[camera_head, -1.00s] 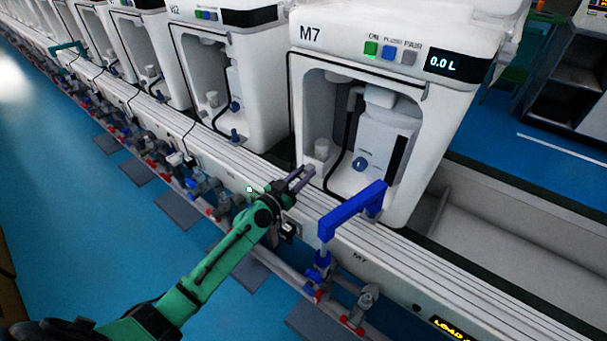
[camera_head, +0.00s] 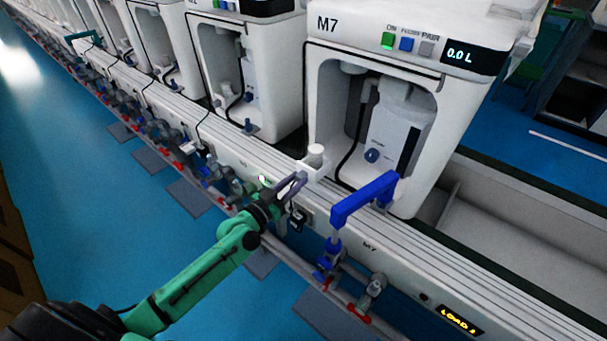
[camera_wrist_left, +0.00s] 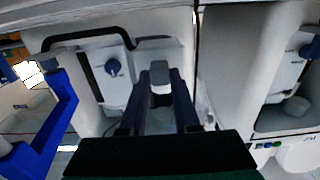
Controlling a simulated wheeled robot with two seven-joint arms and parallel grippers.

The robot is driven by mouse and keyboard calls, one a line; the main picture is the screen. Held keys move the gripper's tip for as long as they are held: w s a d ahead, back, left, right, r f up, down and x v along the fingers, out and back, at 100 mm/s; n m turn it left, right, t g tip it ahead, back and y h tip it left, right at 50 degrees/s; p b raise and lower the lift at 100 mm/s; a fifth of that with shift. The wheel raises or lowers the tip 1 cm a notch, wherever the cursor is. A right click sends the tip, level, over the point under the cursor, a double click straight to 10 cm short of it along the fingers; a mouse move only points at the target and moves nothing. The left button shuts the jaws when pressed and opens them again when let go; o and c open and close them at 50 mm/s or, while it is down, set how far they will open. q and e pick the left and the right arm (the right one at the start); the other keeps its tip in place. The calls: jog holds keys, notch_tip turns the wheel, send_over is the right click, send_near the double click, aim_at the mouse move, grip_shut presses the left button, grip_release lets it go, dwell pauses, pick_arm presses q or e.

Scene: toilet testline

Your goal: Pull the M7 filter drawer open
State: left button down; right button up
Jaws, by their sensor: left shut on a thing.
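The M7 machine (camera_head: 340,100) is a white unit with an open front bay. A small white filter drawer with a round cup (camera_head: 316,153) stands out at the bay's lower left front edge, in front of the bay. My left gripper (camera_head: 298,183) is at the drawer's outer end, shut on it. In the left wrist view the two dark fingers (camera_wrist_left: 160,78) are on either side of a pale grey piece, and their contact is partly hidden. My right gripper is not in view.
A white container with a blue knob (camera_head: 395,135) stands inside the bay. Valves and pipes (camera_head: 345,285) run along the rail below. Similar machines (camera_head: 245,65) stand to the left.

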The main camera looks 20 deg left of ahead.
pick_arm(q)
jog(key=c, duration=0.6)
grip_release()
jog(key=shift+c, duration=0.2)
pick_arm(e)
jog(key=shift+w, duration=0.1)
pick_arm(q)
jog(key=shift+s+a, duration=0.15)
jog(key=shift+s, duration=0.2)
jog(key=p+v, duration=0.1)
jog(key=v, duration=1.3)
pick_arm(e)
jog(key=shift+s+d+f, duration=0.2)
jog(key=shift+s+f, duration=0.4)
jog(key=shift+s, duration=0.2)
